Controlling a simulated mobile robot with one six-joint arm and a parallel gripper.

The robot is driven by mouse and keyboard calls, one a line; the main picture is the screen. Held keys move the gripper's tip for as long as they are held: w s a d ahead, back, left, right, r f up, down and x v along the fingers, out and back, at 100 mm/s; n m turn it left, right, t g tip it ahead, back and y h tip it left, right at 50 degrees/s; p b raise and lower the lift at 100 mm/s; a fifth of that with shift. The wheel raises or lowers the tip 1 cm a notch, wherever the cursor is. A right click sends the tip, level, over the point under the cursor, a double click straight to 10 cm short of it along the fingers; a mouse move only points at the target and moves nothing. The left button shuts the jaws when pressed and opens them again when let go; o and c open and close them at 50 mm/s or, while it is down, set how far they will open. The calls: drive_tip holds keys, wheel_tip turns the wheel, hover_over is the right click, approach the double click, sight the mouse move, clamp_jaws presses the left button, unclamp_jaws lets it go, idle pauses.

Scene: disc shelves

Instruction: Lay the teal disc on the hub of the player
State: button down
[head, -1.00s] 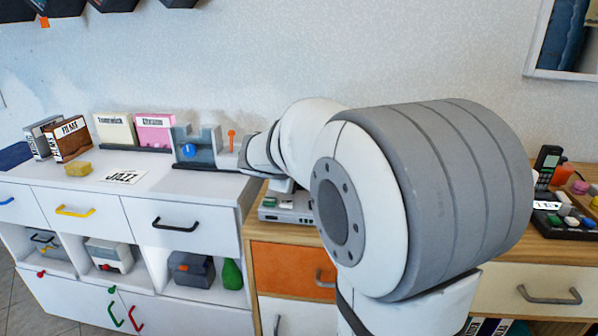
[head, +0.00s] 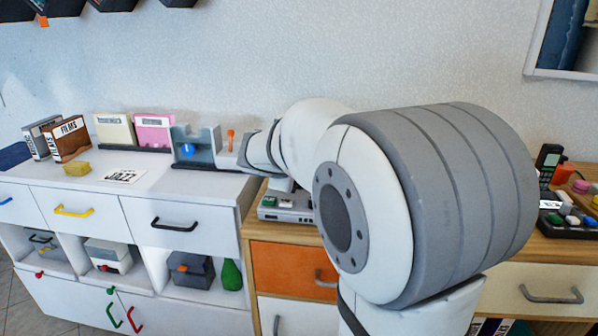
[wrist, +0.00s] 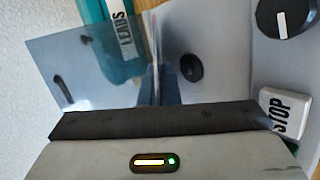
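The player (head: 290,215) is a grey box on the wooden cabinet in the head view, partly hidden behind my arm. In the wrist view its light grey top shows a round dark hub (wrist: 190,67), a black knob (wrist: 284,17) and a white STOP button (wrist: 284,114). My gripper (wrist: 152,88) points down over the player, left of the hub in the wrist view. Its fingertips are dark and blurred, with a thin pale upright streak by them. I cannot make out a teal disc or tell whether the fingers hold anything.
A teal item with a LEADS label (wrist: 124,35) lies by the player. A black phone (head: 548,160) and small items stand at the right.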

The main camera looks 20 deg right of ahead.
drive_tip(key=c, duration=1.6)
unclamp_jaws()
drive_tip(key=shift+r, duration=0.1)
drive_tip(key=p+v, duration=0.1)
drive_tip(key=v, duration=0.6)
drive_tip(key=shift+s+a+r, duration=0.15)
drive_tip(key=shift+s+a, duration=0.05)
drive_tip(key=shift+s, duration=0.1)
drive_tip(key=shift+p, duration=0.3)
drive_tip(key=shift+s+r+p, duration=0.2)
drive_tip(key=shift+p, duration=0.15)
drive_tip(key=s+a+r+m+g+y+p, duration=0.1)
drive_tip(key=s+a+m+y+p, duration=0.1)
drive_tip(key=s+p, duration=0.4)
drive_tip(key=s+a+r+m+g+y+p, duration=0.2)
drive_tip(key=s+a+m+y+p, duration=0.1)
drive_tip(key=s+p, duration=0.3)
drive_tip(key=s+a+r+m+g+y+p, duration=0.1)
drive_tip(key=s+a+r+m+y+p, duration=0.1)
drive_tip(key=s+a+p, duration=0.3)
drive_tip(key=shift+s+a+r+m+g+y+p, duration=0.15)
drive_tip(key=shift+s+m+y+p, duration=0.3)
drive_tip(key=shift+s, duration=0.55)
drive_tip(key=shift+s+d+r+m+g+y+p, duration=0.1)
drive_tip(key=shift+s+m+g+y+p, duration=0.15)
drive_tip(key=shift+s+p, duration=0.6)
